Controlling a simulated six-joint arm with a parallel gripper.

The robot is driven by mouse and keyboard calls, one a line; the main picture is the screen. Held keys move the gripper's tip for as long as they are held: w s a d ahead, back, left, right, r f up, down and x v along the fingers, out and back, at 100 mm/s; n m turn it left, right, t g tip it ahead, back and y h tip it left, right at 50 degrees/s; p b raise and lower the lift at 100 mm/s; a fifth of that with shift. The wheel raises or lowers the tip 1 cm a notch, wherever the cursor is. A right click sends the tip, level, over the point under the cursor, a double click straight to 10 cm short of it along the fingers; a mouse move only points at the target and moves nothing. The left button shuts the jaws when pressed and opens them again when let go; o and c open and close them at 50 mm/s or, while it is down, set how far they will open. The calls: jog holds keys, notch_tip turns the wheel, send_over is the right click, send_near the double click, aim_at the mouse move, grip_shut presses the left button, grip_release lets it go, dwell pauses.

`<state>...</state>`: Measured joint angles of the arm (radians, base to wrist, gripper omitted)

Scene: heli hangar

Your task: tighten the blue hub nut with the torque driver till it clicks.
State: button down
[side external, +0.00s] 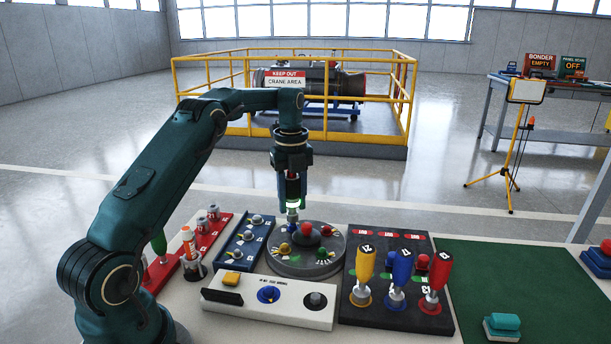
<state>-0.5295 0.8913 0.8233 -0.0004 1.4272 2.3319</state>
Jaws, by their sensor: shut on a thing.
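My gripper (291,194) points straight down over the round grey hub (279,267) and is shut on the torque driver (292,215). The driver is upright, mostly hidden between the fingers, with a pale band glowing green near the fingertips. Its lower end comes down at the hub's back left, where a bit of blue shows. This seems to be the blue hub nut (292,229), largely covered by the driver; I cannot tell how fully the driver sits on it.
A dark rack (385,319) with yellow, blue and red handled tools stands right of the hub. A white panel (255,308) with knobs lies in front. Blue (236,252) and red trays lie left. A green mat (500,270) at right is mostly clear, with a teal block (502,325).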

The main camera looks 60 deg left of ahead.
aim_at(292, 177)
jog(key=shift+r, duration=0.55)
jog(key=shift+r, duration=1.9)
